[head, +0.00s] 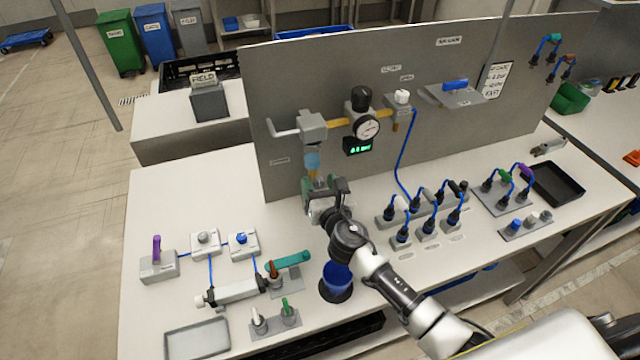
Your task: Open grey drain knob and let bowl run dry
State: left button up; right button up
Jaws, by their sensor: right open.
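The bowl (312,161), translucent blue, hangs under a grey filter block (312,126) on the upright grey panel. Its lower end shows a yellowish tint. The grey drain knob is not distinct; the bowl's underside is hidden by my right gripper (321,184). That gripper is open, directly below the bowl, with its fingers pointing up the panel and apart. I cannot tell whether a finger touches the knob. My left gripper is not in view.
A black regulator knob (361,97), a dial gauge (367,128) and a green-lit display (358,147) sit right of the filter. A blue cup (337,276) stands below my right arm. Hose fittings (428,216) crowd the bench to the right.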

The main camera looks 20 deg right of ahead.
jog(key=shift+c, duration=0.5)
jog(key=c, duration=0.8)
jog(key=shift+m, duration=0.4)
jog(key=m+b, duration=0.1)
jog(key=m, duration=0.2)
jog(key=shift+m, duration=0.4)
jog(key=m+b, duration=0.1)
jog(key=m, duration=0.3)
jog(key=shift+d+f+m, duration=0.1)
jog(key=shift+m, duration=0.2)
jog(key=m+b, duration=0.1)
jog(key=m, duration=0.7)
jog(key=shift+m, duration=0.3)
